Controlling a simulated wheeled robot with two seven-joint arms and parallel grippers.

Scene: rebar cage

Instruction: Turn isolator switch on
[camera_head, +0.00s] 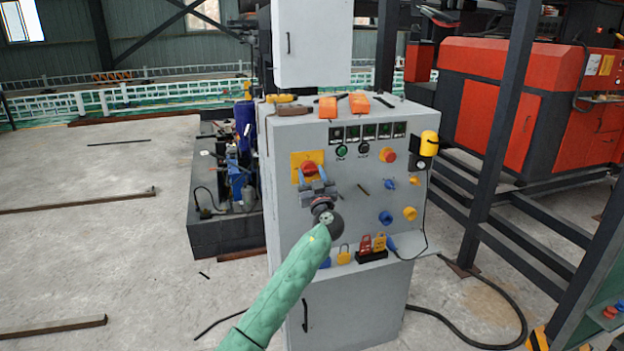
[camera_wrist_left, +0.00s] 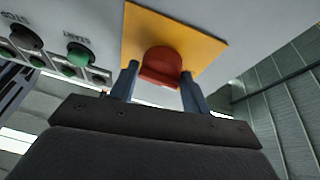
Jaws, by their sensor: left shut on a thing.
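The isolator switch is a red knob (camera_head: 309,168) on a yellow square plate (camera_head: 296,160), at the upper left of the grey control cabinet's front. My left gripper (camera_head: 312,174) reaches up to it from below, its arm in a green sleeve. In the left wrist view the red knob (camera_wrist_left: 161,66) sits between the two blue-grey fingers of the left gripper (camera_wrist_left: 158,82), with the yellow plate (camera_wrist_left: 190,35) behind. The gripper is shut on the knob. The knob's lower part is partly hidden by the fingers in the head view. My right gripper is not in view.
The grey cabinet (camera_head: 350,295) carries green and black buttons, a red button (camera_head: 388,155), blue and yellow knobs, and padlocks below. Orange boxes (camera_head: 328,107) lie on its top. A dark steel post (camera_head: 505,120) stands at right. The floor at left is mostly open.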

